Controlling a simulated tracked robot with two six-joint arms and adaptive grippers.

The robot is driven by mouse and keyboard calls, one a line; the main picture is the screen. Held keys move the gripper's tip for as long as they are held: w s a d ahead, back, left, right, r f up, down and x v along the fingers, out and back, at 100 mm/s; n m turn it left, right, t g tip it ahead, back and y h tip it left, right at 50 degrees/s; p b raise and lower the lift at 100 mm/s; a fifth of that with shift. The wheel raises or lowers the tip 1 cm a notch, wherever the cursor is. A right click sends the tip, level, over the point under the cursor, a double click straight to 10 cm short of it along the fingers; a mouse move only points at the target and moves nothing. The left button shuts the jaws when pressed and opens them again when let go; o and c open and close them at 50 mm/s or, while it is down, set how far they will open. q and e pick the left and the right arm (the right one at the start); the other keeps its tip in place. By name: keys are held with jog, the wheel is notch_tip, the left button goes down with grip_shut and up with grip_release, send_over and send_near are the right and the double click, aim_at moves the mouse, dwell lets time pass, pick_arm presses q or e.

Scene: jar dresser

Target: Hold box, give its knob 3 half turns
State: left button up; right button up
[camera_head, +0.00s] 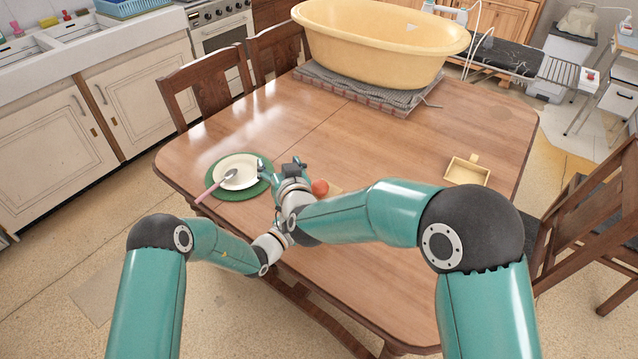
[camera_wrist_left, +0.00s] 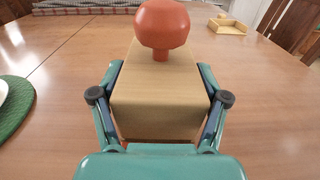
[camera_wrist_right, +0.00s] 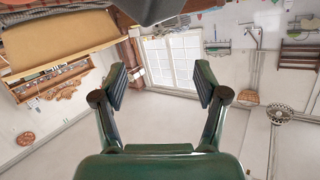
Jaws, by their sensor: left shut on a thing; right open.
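The box (camera_wrist_left: 158,90) is a light wooden block standing on the table, seen close up in the left wrist view. Its red round knob (camera_wrist_left: 162,24) sits on top on a short stem. My left gripper (camera_wrist_left: 160,104) is shut on the box, one finger on each side. In the head view the knob (camera_head: 320,187) shows just right of my right wrist, and most of the box is hidden by my arms. My right gripper (camera_head: 281,165) is open and empty, left of the knob and apart from it. The right wrist view (camera_wrist_right: 160,85) shows nothing between its fingers.
A white plate (camera_head: 246,166) with a pink-handled spoon (camera_head: 217,185) lies on a green mat (camera_head: 263,186) left of the grippers. A small wooden tray (camera_head: 467,172) lies at the right. A yellow tub (camera_head: 375,50) stands at the back. The middle of the table is clear.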

jog(key=w+a+n+g+y, duration=0.1)
jog(key=w+a+n+g, duration=0.1)
jog(key=n+g+h, duration=0.3)
jog(key=n+g, duration=0.1)
jog(key=g, duration=0.5)
send_near(319, 182)
jog(key=x, duration=1)
jog(key=shift+f, duration=0.25)
jog(key=c, duration=1.1)
